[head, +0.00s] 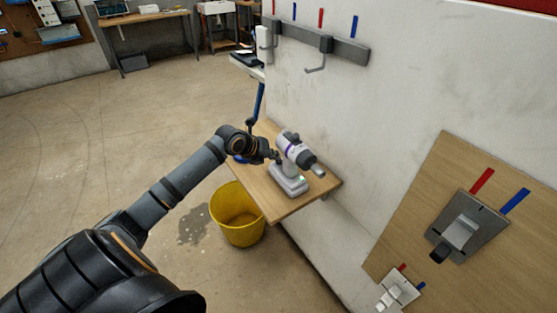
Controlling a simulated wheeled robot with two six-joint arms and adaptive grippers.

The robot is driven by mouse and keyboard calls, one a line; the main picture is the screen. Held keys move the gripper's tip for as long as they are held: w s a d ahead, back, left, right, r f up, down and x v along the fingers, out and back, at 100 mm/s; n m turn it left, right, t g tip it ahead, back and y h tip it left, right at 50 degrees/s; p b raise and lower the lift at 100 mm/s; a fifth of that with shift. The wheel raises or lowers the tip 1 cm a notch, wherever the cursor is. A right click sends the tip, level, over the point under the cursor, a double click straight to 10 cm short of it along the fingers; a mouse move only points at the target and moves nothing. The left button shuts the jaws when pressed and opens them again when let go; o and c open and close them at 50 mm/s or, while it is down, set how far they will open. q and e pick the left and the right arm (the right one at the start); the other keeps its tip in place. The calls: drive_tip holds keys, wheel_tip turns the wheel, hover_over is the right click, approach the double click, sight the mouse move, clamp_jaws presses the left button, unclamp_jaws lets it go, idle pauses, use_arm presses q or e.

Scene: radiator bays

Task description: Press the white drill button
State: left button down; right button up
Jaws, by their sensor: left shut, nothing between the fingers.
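The white drill (289,179) with a grey and purple body stands upright on a small wooden shelf (285,209) fixed to the white wall. Its dark chuck points to the lower right. My left gripper (277,157) is shut and empty, with its tips at the left side of the drill, near the upper handle. I cannot tell whether the tips touch it. The drill's button cannot be made out; the gripper may cover it. My right gripper is not in view.
A yellow bucket (238,215) stands on the floor beside the shelf, near a wet patch. A hook rail (318,42) is on the wall above. A wooden panel (440,205) with metal fittings is at the right. The floor at the left is clear.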

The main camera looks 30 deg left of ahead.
sight(274, 164)
use_arm(q)
drive_tip(key=shift+r+p, duration=0.3)
drive_tip(key=shift+r, duration=0.05)
wheel_tip(274, 164, up, 6)
drive_tip(key=p, duration=0.4)
idle(0.5)
